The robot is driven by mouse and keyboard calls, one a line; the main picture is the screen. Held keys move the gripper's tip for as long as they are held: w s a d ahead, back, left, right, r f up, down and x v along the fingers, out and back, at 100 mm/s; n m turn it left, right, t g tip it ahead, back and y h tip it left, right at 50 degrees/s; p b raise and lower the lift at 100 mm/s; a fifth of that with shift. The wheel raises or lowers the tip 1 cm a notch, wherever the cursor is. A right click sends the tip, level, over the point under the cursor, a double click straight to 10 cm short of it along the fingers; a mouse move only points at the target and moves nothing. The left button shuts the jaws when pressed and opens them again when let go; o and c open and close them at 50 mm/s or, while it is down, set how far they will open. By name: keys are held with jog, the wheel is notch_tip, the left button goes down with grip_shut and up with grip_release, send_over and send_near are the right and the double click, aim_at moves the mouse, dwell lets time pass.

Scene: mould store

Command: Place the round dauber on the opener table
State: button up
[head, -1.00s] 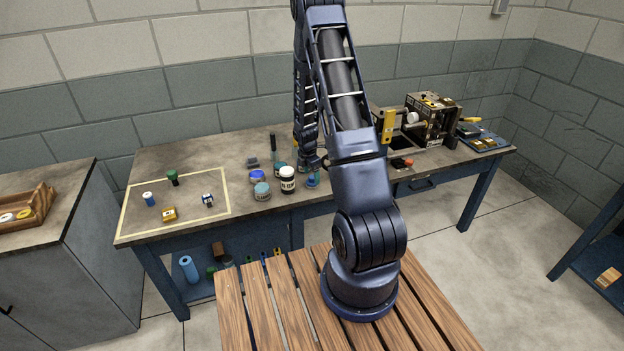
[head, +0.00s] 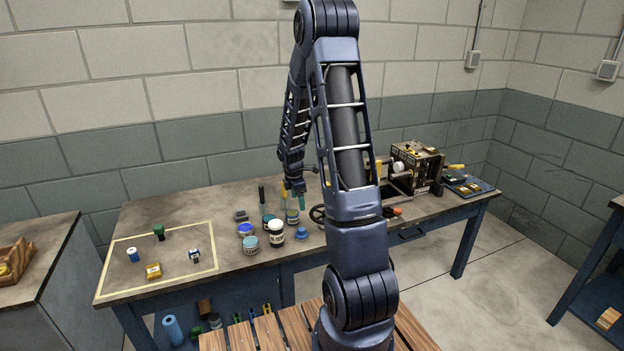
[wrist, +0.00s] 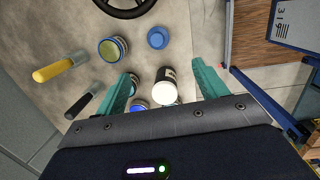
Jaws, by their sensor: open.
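A small round blue piece (head: 301,234), which looks like the round dauber, stands on the opener table (head: 200,207), right of the white-lidded dark jar (head: 276,233). It also shows in the wrist view (wrist: 157,38), beyond my fingertips and apart from them. My gripper (head: 296,190) is above the table and the jars, pointing down. In the wrist view my gripper (wrist: 162,70) has its teal fingers spread wide with nothing held between them. The white-lidded jar (wrist: 165,92) shows below, between the fingers.
Several jars crowd the table, including a blue-lidded one (head: 246,230). A handwheel (head: 318,213) and a boxy machine (head: 415,168) stand to the right. A yellow outline (head: 215,245) at the left holds several small items, among them a green one (head: 159,231). Bare tabletop lies between outline and jars.

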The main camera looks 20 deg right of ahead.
jog(key=s+a+r+m+t, duration=0.1)
jog(key=s+r+m, duration=0.5)
jog(key=r, duration=0.4)
jog(key=s+a+r+m+t, duration=0.1)
jog(key=s+a+r+m, duration=0.15)
jog(key=s+r, duration=0.6)
jog(key=s+a+r+m+t, duration=0.1)
jog(key=s+r+m, duration=0.4)
jog(key=s, duration=0.3)
jog(key=s+a+r+m+y, duration=0.1)
jog(key=s+r+m, duration=0.3)
jog(key=s, duration=0.5)
jog(key=shift+r+m+t, duration=0.35)
jog(key=shift+r+t, duration=0.05)
jog(key=shift+o, duration=0.2)
